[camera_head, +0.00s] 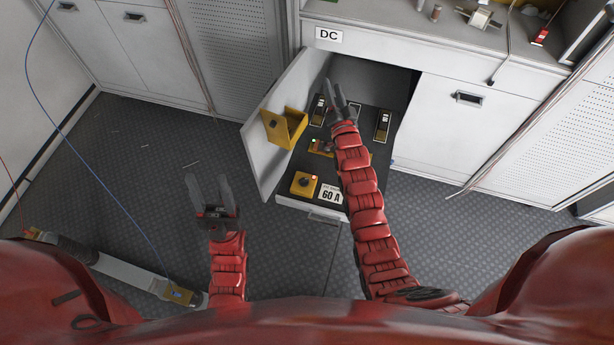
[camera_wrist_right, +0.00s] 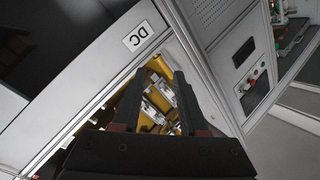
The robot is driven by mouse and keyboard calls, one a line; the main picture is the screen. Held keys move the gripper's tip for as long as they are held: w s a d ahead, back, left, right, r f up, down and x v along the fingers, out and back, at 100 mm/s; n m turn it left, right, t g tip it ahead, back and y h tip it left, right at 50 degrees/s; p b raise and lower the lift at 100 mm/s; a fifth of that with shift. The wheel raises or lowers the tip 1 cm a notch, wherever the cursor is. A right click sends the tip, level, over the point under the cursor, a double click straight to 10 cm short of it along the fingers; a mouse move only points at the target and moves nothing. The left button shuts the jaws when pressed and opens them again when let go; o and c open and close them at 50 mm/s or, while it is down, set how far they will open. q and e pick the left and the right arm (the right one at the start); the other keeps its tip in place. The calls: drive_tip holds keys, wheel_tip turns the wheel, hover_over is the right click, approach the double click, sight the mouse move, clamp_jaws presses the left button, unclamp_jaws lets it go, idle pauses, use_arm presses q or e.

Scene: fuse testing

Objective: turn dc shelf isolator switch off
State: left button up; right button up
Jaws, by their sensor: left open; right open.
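The DC shelf (camera_head: 325,170) stands in the open cabinet under a "DC" label (camera_head: 329,35). On its front left is a yellow box with a dark knob (camera_head: 304,183), which looks like the isolator switch; its setting is too small to read. My right gripper (camera_head: 340,96) is open and reaches into the cabinet over the back of the shelf, beyond the yellow box. My right forearm covers part of the shelf. In the right wrist view the open fingers (camera_wrist_right: 157,80) frame yellow and silver parts (camera_wrist_right: 158,100). My left gripper (camera_head: 209,190) is open and empty above the floor, left of the cabinet.
The open cabinet door (camera_head: 258,155) bears a yellow holder (camera_head: 284,127) and stands between my left gripper and the shelf. Black fuse units (camera_head: 382,125) stand on the shelf beside my right gripper.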

drive_tip(key=w+a+f+m+g, duration=0.1)
drive_tip(key=w+a+f+g, duration=0.1)
drive_tip(key=w+f+g, duration=0.15)
drive_tip(key=m+g+h+b, duration=0.25)
drive_tip(key=m+g, duration=0.55)
drive_tip(key=g, duration=0.7)
hover_over(307, 179)
wheel_tip(307, 179, down, 20)
wheel_tip(307, 179, down, 5)
drive_tip(key=shift+w+r+b, duration=0.1)
drive_tip(key=shift+b, duration=0.75)
drive_tip(key=shift+f+b, duration=0.35)
drive_tip(key=shift+f, duration=0.3)
